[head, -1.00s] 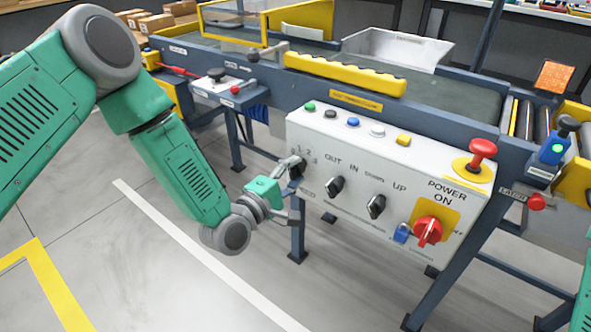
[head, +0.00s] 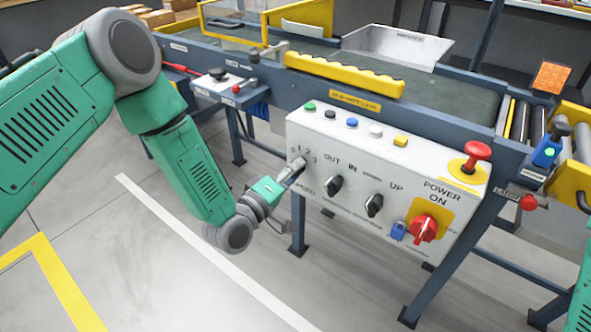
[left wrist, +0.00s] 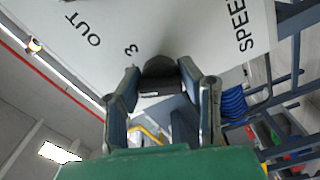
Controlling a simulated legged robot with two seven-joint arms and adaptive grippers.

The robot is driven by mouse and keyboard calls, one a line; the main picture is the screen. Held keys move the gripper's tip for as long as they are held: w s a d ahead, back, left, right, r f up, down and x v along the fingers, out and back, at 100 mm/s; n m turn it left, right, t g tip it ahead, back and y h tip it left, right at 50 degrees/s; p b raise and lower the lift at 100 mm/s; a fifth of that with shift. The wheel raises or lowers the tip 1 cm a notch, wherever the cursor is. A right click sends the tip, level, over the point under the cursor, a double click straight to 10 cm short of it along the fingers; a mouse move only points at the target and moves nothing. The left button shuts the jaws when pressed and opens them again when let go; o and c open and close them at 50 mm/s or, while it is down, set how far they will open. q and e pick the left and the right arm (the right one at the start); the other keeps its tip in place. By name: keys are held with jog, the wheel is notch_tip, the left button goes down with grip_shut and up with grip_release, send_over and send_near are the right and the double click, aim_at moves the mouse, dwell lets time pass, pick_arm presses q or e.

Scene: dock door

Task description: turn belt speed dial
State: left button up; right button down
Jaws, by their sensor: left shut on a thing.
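The belt speed dial (left wrist: 160,68) is a dark knob, the leftmost on the white control panel (head: 352,205), with small numbers around it and SPEED lettering near it. My left gripper (head: 292,172) reaches it from the front left and is shut on it. In the left wrist view its two fingers (left wrist: 160,84) stand on either side of the knob, with the 3 and SPEED visible beside them. In the head view the fingers hide most of the dial, so its pointer cannot be read. My right gripper is out of view.
Two black knobs, OUT/IN (head: 334,187) and UP/DOWN (head: 373,205), sit right of the dial. Further right are a red power switch (head: 424,229) and a red mushroom button (head: 477,152). Several coloured buttons line the panel's top. Floor left of the panel is clear.

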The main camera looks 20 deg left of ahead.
pick_arm(q)
jog(key=shift+a+f, duration=0.2)
jog(key=shift+a, duration=0.05)
jog(key=o, duration=1)
jog(key=shift+c, duration=0.2)
jog(key=shift+o, duration=0.8)
jog(key=shift+a, duration=0.1)
jog(key=shift+r, duration=0.1)
jog(key=shift+s, duration=0.25)
jog(key=v, duration=1.1)
jog(key=shift+s+a, duration=0.15)
jog(key=shift+s, duration=0.1)
